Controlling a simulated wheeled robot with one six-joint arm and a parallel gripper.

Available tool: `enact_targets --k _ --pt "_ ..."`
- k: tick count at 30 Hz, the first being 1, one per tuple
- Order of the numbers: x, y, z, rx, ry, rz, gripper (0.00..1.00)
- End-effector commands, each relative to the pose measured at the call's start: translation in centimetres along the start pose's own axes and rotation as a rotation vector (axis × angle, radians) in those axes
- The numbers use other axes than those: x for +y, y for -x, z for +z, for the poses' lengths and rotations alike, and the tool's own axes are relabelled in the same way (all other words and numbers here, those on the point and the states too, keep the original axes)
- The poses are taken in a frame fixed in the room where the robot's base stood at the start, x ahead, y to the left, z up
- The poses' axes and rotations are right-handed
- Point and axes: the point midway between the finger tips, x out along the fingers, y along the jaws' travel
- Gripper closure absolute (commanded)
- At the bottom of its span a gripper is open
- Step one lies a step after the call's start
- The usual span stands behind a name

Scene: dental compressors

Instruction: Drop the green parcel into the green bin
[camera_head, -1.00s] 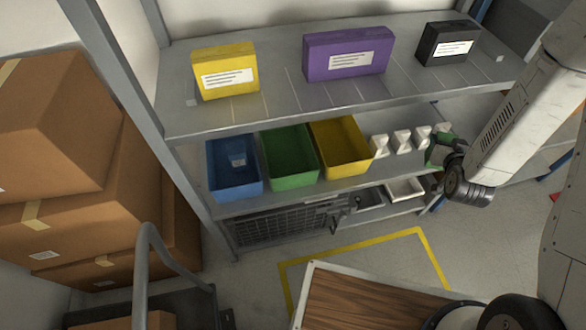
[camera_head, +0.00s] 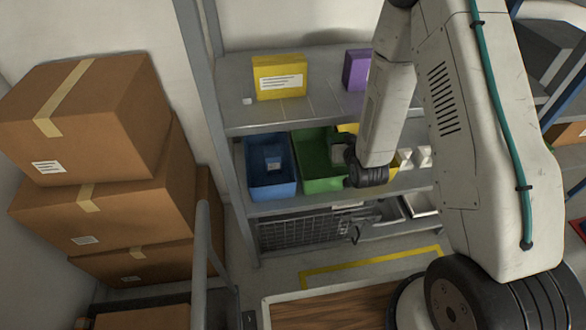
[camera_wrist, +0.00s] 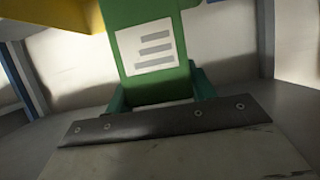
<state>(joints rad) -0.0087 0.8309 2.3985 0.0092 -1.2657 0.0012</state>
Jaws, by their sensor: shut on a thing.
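The green parcel (camera_wrist: 153,84), with a white printed label, is held upright between the jaws of my gripper (camera_wrist: 162,96) in the wrist view. In the head view my gripper (camera_head: 342,153) is at the right side of the green bin (camera_head: 325,185), partly in front of it. I cannot pick out the parcel against the bin there, nor tell whether it is above the opening. The green bin stands on the middle shelf, and its right part is hidden by my gripper and arm.
The blue bin (camera_head: 272,192), with a blue parcel (camera_head: 273,158) inside, stands left of the green bin. The yellow bin (camera_head: 348,128) is mostly hidden by my arm. Above, the upper shelf (camera_head: 240,118) holds a yellow parcel (camera_head: 280,80) and a purple one (camera_head: 356,70). Cartons (camera_head: 100,210) are stacked left.

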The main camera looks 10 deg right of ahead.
Motion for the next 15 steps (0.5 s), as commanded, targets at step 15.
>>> enact_targets --k 15 --pt "-0.2 -6.6 6.7 -0.001 -0.001 0.001 0.72"
